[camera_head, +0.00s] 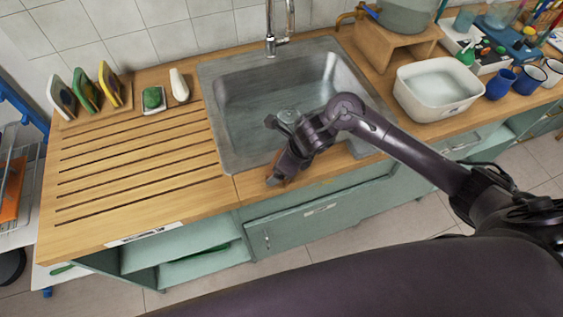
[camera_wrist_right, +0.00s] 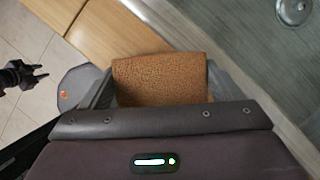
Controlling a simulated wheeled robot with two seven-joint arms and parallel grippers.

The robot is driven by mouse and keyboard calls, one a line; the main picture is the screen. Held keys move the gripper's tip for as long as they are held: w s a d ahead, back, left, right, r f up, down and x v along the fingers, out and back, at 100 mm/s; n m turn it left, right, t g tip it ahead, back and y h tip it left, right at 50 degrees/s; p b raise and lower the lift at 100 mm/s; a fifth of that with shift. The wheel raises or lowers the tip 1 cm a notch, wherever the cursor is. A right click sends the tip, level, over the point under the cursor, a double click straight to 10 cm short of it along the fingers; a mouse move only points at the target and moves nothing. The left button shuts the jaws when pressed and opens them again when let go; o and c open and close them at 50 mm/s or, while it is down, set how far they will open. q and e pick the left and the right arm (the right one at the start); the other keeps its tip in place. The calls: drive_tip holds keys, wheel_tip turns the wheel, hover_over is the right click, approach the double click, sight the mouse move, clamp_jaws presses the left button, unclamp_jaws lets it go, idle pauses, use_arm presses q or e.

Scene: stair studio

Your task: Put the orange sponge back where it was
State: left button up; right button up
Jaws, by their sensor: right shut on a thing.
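The orange sponge (camera_wrist_right: 160,79) is clamped between the fingers of my right gripper in the right wrist view. In the head view my right gripper (camera_head: 279,176) is over the front edge of the counter, just in front of the sink (camera_head: 232,165), and mostly hides the sponge. My left gripper (camera_wrist_right: 41,72) shows small at the left of the right wrist view, its fingers apart and empty, over the floor. It is not visible in the head view.
White, green (camera_head: 84,91) and yellow upright items stand on a wooden base at the back left. A green sponge (camera_head: 152,97) on a dish and a white bottle (camera_head: 179,85) are nearby. The grooved drainboard (camera_head: 140,165) is clear. A white basin (camera_head: 438,88) stands right.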

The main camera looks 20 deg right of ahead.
drive_tip(key=shift+f+b, duration=0.35)
drive_tip(key=shift+b, duration=0.15)
drive_tip(key=o, duration=0.8)
drive_tip(key=shift+r, duration=0.1)
drive_tip(key=shift+r+p, duration=0.55)
drive_tip(key=shift+p, duration=0.1)
drive_tip(key=v, duration=1.1)
drive_tip(key=shift+s+r, duration=0.15)
drive_tip(key=shift+r, duration=0.1)
